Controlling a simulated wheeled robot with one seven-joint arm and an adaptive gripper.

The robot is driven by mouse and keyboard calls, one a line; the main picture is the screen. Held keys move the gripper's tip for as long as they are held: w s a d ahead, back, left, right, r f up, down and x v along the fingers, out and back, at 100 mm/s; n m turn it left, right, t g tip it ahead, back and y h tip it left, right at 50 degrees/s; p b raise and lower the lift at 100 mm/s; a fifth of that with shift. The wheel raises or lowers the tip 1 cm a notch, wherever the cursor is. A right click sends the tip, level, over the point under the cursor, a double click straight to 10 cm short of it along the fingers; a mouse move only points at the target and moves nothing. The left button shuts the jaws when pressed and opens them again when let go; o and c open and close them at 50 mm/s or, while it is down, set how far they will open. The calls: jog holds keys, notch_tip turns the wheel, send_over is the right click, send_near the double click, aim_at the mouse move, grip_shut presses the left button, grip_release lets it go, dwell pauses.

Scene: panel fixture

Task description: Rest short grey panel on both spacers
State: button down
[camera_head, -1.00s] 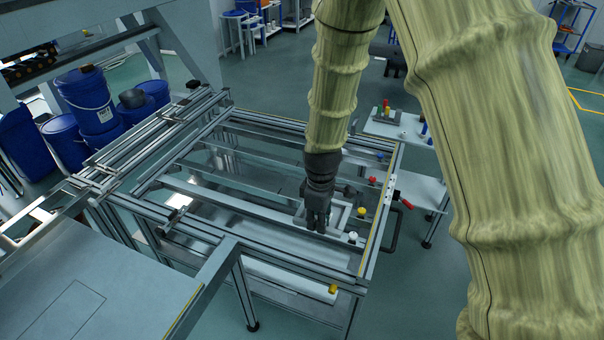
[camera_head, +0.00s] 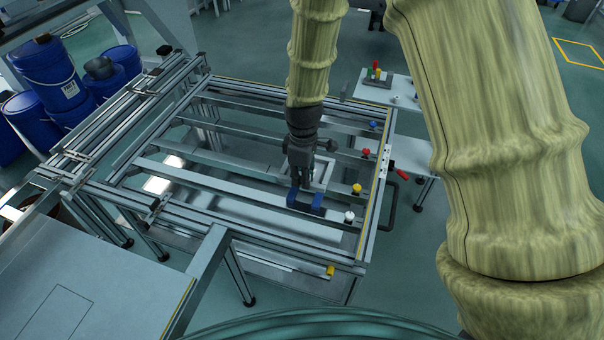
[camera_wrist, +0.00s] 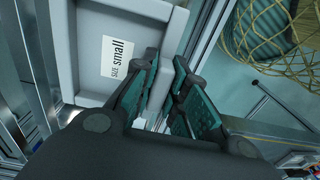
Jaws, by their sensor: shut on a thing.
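The short grey panel (camera_wrist: 88,48), light grey with a raised rim and a "SIZE small" label, fills the upper left of the wrist view. My gripper (camera_wrist: 166,82) is shut on its rim, with the ribbed teal pads on either side. In the head view my gripper (camera_head: 302,180) is over the frame, and the panel (camera_head: 328,172) shows partly behind it as a pale rectangle. Blue pieces (camera_head: 316,204) show just below my gripper; I cannot tell whether these are the spacers. The panel's underside is hidden.
The metal frame (camera_head: 200,174) has several parallel crossbars with open gaps. White (camera_head: 349,216), yellow (camera_head: 357,188), red (camera_head: 366,152) and blue (camera_head: 373,125) knobs line its right side. Blue drums (camera_head: 48,75) stand at the left. A side table (camera_head: 395,90) stands behind.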

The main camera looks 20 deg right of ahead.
jog(key=shift+s+f+b, duration=0.35)
jog(key=shift+f, duration=0.3)
notch_tip(320, 180, down, 2)
jog(key=shift+w+f+b, duration=0.15)
jog(key=shift+f+b, duration=0.1)
jog(key=shift+b, duration=0.1)
jog(key=shift+f+b, duration=0.4)
jog(key=shift+f, duration=0.9)
jog(key=shift+f, duration=0.6)
jog(key=c, duration=1.3)
grip_release()
jog(key=shift+c, duration=0.2)
notch_tip(320, 180, up, 12)
jog(key=shift+d, duration=0.1)
